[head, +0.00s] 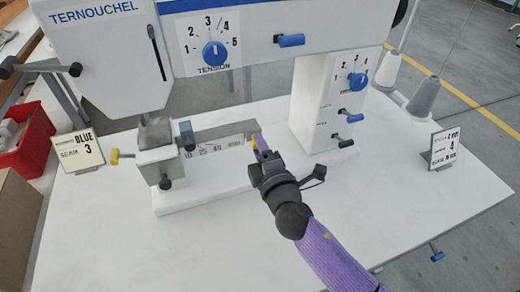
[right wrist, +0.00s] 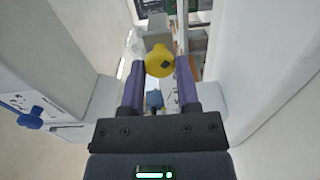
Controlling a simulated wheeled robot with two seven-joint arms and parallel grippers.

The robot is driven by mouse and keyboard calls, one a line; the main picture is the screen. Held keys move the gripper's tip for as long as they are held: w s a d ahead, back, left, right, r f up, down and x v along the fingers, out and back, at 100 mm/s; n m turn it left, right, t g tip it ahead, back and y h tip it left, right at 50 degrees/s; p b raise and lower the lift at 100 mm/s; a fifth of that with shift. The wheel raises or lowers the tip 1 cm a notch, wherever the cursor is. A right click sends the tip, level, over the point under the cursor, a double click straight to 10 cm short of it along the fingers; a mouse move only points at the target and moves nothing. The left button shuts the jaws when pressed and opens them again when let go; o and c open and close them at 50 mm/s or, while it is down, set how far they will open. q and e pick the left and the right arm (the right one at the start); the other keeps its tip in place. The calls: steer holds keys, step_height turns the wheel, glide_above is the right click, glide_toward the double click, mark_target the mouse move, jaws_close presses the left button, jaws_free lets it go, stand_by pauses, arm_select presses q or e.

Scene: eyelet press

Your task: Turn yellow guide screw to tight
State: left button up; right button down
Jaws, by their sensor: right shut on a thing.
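The yellow guide screw (right wrist: 159,60) is a round yellow knob with a dark mark on its face, seen between the purple fingertips of my right gripper (right wrist: 160,66) in the right wrist view. That gripper is shut on it. In the head view my right gripper (head: 260,146) reaches in from the lower right to the end of the scale bar (head: 225,131), and the screw is mostly hidden there, with a bit of yellow showing. My left gripper is not in view.
The white press head (head: 110,50) overhangs the table, with a blue tension knob (head: 215,53). The press column (head: 318,105) stands close to the right of my gripper. Another yellow knob (head: 115,157) is on the left clamp. Two cards stand on the table, whose front right is clear.

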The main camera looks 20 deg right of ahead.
arm_select(q)
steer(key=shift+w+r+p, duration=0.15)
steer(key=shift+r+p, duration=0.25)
steer(key=shift+p, duration=0.05)
arm_select(e)
steer(key=m, duration=0.7)
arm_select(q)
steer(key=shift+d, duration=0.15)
arm_select(e)
steer(key=shift+m, duration=0.5)
steer(key=c, duration=0.5)
jaws_free()
steer(key=shift+o, duration=0.7)
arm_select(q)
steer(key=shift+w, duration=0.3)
